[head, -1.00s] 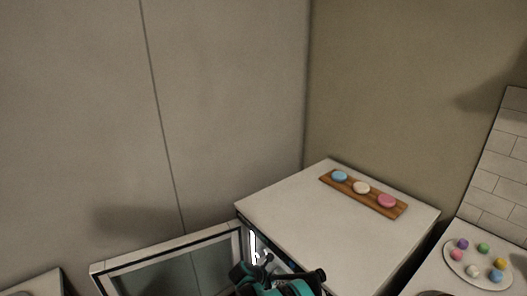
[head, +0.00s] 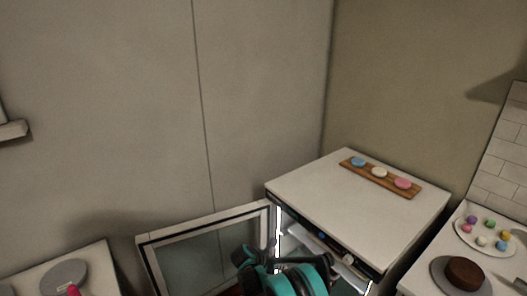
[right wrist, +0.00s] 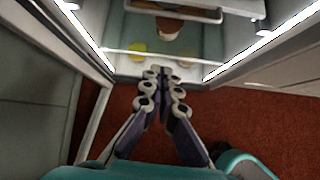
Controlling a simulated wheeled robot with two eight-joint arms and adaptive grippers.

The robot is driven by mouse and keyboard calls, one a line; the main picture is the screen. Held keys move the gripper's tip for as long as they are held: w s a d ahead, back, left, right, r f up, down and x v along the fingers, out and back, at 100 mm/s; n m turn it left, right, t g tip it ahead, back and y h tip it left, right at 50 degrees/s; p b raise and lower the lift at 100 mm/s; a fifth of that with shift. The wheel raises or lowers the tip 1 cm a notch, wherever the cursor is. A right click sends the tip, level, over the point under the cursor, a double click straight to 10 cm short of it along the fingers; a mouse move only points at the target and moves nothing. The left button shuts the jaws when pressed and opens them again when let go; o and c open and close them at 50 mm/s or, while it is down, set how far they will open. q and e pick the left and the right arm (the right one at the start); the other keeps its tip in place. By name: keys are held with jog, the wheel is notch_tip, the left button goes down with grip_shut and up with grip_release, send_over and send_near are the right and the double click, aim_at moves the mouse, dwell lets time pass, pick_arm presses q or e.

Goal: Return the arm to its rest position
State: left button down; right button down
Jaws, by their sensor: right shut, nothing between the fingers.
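My right gripper (right wrist: 164,82) is shut and empty in the right wrist view. Its fingers point toward the lower part of an open, lit cabinet (right wrist: 184,58) and appear above the red floor. In the head view my right arm and gripper show at the bottom middle, in front of the cabinet's opening and beside its open glass door (head: 190,256). The fingertips are hard to make out there. My left gripper is not in view.
On the cabinet top (head: 330,195) lies a wooden board (head: 364,170) with three macarons. At right, a counter holds a plate of small coloured sweets (head: 465,236) and a chocolate cake (head: 465,272) on a turntable. A grey turntable (head: 64,276) stands at lower left.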

jog(key=s+d+r+m+y, duration=0.1)
jog(key=s+d+r+m, duration=0.25)
jog(key=r, duration=0.35)
jog(key=s+d+r+m+y, duration=0.1)
jog(key=s+d+r+m, duration=0.1)
jog(key=s+r+m, duration=0.4)
jog(key=s+d+r+m+y, duration=0.1)
jog(key=s+d+r+y, duration=0.15)
jog(key=r, duration=0.55)
jog(key=s+d+r+m+t+y, duration=0.1)
jog(key=s+m, duration=0.6)
jog(key=s, duration=0.5)
jog(key=s+d+r+m+t+y, duration=0.1)
jog(key=s+d+r+m, duration=0.1)
jog(key=s+m, duration=0.5)
jog(key=s, duration=0.5)
